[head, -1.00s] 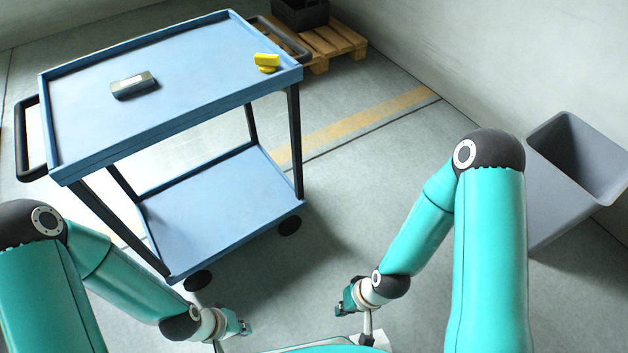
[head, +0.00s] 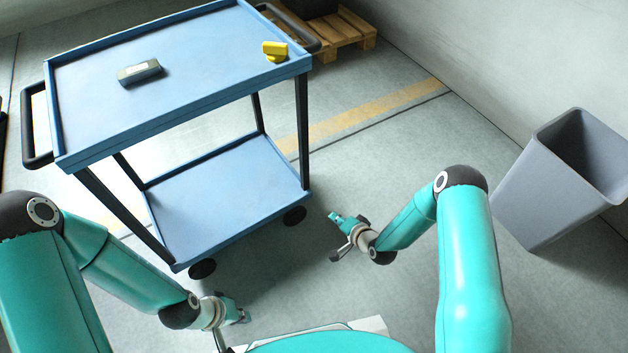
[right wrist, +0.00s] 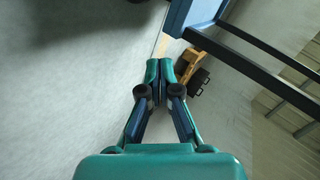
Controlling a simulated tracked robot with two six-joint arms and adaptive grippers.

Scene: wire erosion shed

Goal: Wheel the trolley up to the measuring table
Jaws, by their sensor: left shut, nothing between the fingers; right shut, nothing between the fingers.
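The blue two-shelf trolley (head: 190,108) stands ahead of me, left of the middle in the head view, with black handles at its left end (head: 27,130) and its far right end (head: 312,38). A grey box (head: 140,72) and a yellow object (head: 274,52) lie on its top shelf. My left gripper (head: 243,317) is shut and empty, low in front of the trolley. My right gripper (head: 336,217) is shut and empty, to the right of the trolley's near right wheel and apart from it. The right wrist view shows its closed fingers (right wrist: 159,64). I see no measuring table.
A grey bin (head: 560,180) stands at the right near the wall. A wooden pallet (head: 335,32) with a dark box on it lies behind the trolley. Floor with a yellow stripe (head: 385,105) is clear between trolley and bin.

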